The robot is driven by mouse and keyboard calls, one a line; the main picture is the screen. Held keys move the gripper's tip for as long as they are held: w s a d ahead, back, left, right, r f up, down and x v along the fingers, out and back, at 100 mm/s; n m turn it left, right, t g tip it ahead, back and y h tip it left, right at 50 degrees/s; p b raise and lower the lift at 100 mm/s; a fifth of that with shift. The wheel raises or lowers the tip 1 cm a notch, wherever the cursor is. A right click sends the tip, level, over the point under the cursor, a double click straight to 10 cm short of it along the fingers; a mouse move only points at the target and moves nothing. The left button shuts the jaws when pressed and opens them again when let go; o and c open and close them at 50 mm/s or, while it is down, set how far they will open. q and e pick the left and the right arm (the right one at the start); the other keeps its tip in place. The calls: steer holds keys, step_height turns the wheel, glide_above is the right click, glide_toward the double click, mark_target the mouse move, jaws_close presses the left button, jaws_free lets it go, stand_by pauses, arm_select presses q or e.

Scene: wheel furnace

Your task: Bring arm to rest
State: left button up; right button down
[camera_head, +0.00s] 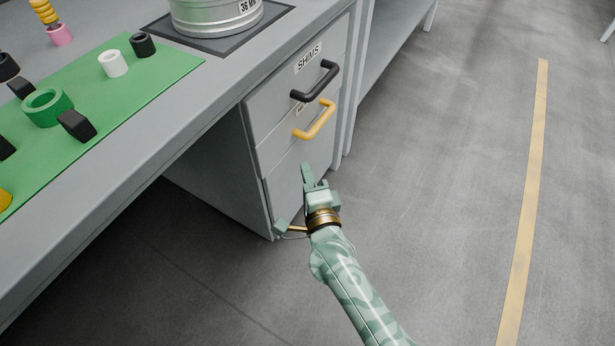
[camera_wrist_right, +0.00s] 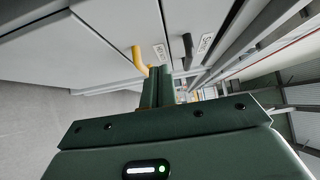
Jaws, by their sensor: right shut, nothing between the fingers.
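My right gripper (camera_head: 307,170) is shut and empty in the head view. It hangs in front of the grey drawer unit (camera_head: 282,199), below the yellow handle (camera_head: 314,121). In the right wrist view the closed fingers (camera_wrist_right: 158,85) point towards the drawer fronts, and the yellow handle (camera_wrist_right: 139,60) shows just left of them. In the head view the fingertips appear apart from the handle, though the exact gap to the drawer front is hard to judge. My right arm (camera_head: 355,290) comes in from the bottom. My left gripper is not in view.
A black handle (camera_head: 315,81) sits on the drawer labelled SHIMS. The workbench (camera_head: 165,113) fills the left, with a green mat (camera_head: 125,95), several rings and blocks, and a metal drum (camera_head: 216,14). Open floor with a yellow line (camera_head: 530,190) lies right.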

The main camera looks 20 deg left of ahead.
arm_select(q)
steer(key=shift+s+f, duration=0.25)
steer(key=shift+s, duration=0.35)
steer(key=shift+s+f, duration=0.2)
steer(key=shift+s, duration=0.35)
arm_select(e)
steer(key=shift+s+d, duration=0.3)
steer(key=shift+s, duration=0.3)
